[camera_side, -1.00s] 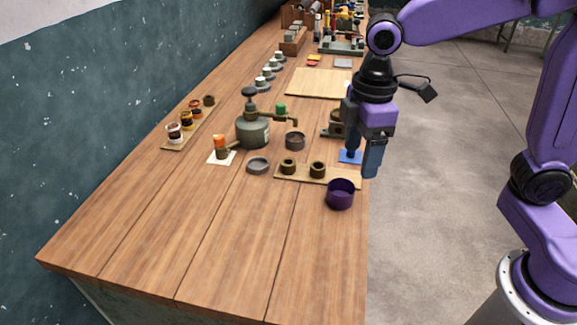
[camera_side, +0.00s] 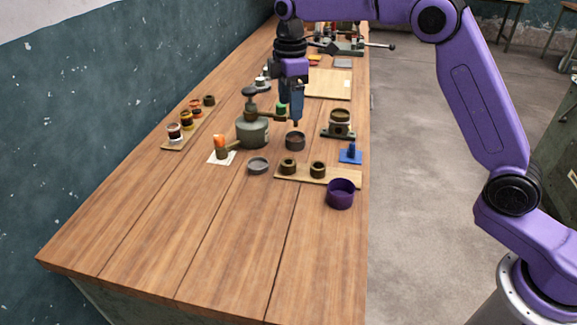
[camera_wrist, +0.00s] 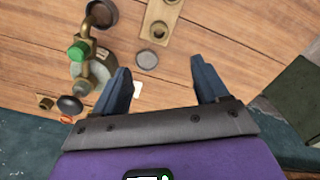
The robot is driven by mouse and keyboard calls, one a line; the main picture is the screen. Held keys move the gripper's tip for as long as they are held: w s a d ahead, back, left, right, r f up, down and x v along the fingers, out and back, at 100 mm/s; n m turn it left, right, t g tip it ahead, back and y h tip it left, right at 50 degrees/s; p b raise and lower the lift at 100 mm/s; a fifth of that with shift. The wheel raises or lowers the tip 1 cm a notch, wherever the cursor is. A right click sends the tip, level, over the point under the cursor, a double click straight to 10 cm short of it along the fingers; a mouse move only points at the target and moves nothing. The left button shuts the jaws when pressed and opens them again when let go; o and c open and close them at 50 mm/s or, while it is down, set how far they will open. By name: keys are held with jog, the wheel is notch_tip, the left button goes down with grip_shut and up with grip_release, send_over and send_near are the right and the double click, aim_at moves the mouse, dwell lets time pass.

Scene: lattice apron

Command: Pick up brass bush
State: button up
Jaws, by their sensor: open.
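Two brass bushes stand on a pale wooden strip in the side view, a left one (camera_side: 288,166) and a right one (camera_side: 317,170). One bush (camera_wrist: 159,30) on the strip shows near the top of the wrist view. Another dark brass ring-like piece (camera_side: 209,100) sits at the far end of the jar rack; it appears to be the small piece (camera_wrist: 45,103) in the wrist view. My gripper (camera_side: 289,112) is above the bench behind the dark cup, beside the green-capped pot. In the wrist view my gripper (camera_wrist: 163,74) has its fingers apart with nothing held.
The grey-green pot (camera_side: 252,132) with brass pipe and black knob stands close by. Around it are a dark cup (camera_side: 295,141), a grey dish (camera_side: 258,165) and a purple cup (camera_side: 340,194). The front of the bench (camera_side: 190,240) is clear.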

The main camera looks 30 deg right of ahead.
send_over(289, 158)
jog(key=s, duration=0.2)
jog(key=f, duration=1.1)
jog(key=shift+w+a, duration=0.25)
jog(key=shift+a, duration=0.05)
jog(key=shift+w+a+f, duration=0.1)
jog(key=shift+w+f, duration=0.05)
jog(key=shift+f, duration=2.7)
jog(key=c, duration=1.3)
jog(key=shift+o, duration=0.2)
